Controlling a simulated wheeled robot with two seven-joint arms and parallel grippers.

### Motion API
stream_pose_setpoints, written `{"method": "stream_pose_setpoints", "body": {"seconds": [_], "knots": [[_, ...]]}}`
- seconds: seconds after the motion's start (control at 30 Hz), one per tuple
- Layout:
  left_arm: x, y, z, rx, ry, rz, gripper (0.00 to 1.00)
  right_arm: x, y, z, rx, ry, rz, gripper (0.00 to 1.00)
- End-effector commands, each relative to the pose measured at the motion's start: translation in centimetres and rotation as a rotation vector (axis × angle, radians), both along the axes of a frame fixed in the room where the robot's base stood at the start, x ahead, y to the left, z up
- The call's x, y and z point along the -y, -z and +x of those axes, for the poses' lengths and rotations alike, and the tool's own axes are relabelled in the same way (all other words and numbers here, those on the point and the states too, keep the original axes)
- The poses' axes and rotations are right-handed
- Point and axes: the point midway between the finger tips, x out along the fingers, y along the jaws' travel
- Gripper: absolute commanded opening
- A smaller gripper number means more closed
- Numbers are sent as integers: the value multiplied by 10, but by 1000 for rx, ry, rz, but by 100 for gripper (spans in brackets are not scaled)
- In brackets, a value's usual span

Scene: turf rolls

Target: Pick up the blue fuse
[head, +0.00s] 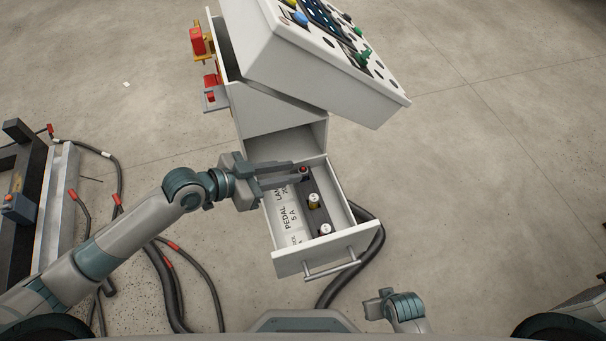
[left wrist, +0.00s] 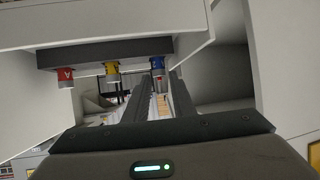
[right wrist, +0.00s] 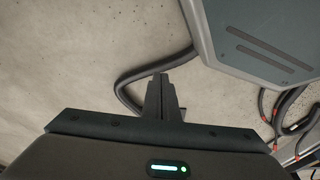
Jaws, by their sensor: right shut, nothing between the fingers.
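The blue fuse (left wrist: 158,65) shows in the left wrist view as the rightmost of a row, beside a yellow fuse (left wrist: 112,69) and a red fuse (left wrist: 66,76). In the head view, the yellow fuse (head: 314,201) and red fuse (head: 325,230) stand in the open drawer (head: 345,205). My left gripper (head: 296,170) reaches over the drawer's left wall, its fingers apart at the far end of the row. The blue fuse lines up with the finger gap; I cannot tell whether they touch. My right gripper (right wrist: 160,78) is shut and empty, low and outside the drawer.
The white cabinet (head: 262,118) with a tilted control panel (head: 330,60) stands behind the drawer. The drawer handle (head: 332,270) faces me. Dark cables (head: 372,235) lie on the floor to both sides.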

Motion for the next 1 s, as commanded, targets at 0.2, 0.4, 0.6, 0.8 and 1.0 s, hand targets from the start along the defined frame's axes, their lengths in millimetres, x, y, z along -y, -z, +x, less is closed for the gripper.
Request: {"method": "stream_pose_setpoints", "body": {"seconds": [0.2, 0.4, 0.6, 0.8, 1.0], "knots": [[4, 1, 2, 0, 0, -1, 23, 0, -1, -2, 1, 0, 1, 0], [21, 8, 9, 0, 0, -4, 23, 0, 4, -7, 0, 0, 2, 0], [38, 18, 19, 0, 0, -2, 23, 2, 18, -17, -20, 1, 0, 0], [42, 22, 22, 0, -1, 0, 23, 1, 16, -9, -8, 1, 1, 0], [42, 21, 22, 0, 0, 0, 23, 1, 15, -5, -3, 1, 1, 0]]}}
